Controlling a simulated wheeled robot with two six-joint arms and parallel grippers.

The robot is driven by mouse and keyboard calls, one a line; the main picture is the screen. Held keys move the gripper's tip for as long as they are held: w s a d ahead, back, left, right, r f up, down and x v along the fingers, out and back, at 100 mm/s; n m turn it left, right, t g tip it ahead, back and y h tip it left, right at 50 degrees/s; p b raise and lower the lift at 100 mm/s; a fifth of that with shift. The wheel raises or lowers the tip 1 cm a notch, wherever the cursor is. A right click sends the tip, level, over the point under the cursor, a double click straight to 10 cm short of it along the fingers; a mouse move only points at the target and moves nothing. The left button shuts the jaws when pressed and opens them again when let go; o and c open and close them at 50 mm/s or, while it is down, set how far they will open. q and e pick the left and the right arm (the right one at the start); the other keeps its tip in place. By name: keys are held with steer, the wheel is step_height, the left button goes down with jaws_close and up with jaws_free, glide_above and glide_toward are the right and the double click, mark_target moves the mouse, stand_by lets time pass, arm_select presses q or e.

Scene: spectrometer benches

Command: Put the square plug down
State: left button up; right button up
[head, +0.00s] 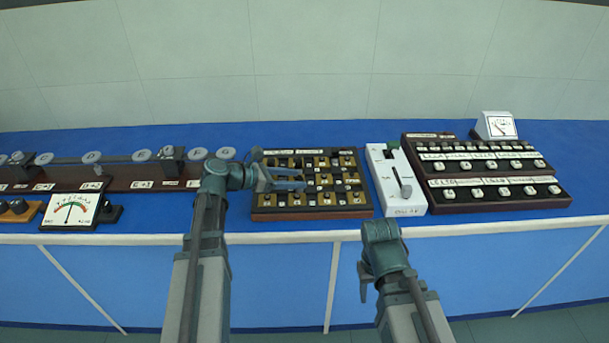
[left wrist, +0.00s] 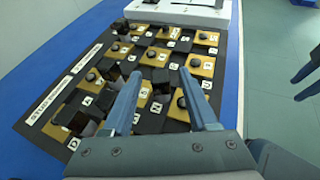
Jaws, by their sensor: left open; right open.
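A dark board (head: 312,214) with brass-coloured squares, round black knobs and square black blocks lies on the blue bench; it fills much of the left wrist view (left wrist: 60,115). My left gripper (head: 303,180) is over the board with its jaws open. In the left wrist view its fingertips (left wrist: 160,73) stand apart, with a black square block (left wrist: 160,77) showing between them. I cannot tell which block is the square plug, or whether a finger touches one. My right gripper (head: 365,284) is open and empty, in front of the bench edge.
A white switch box (head: 414,205) stands just right of the board. A dark console with white buttons (head: 480,204) and a white meter (head: 494,125) are further right. A rail with round discs (head: 115,180) and a dial meter (head: 72,211) are at left.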

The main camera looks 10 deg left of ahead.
arm_select(q)
steer(key=p+v, duration=0.2)
steer(key=v, duration=0.5)
steer(key=shift+s+a, duration=0.15)
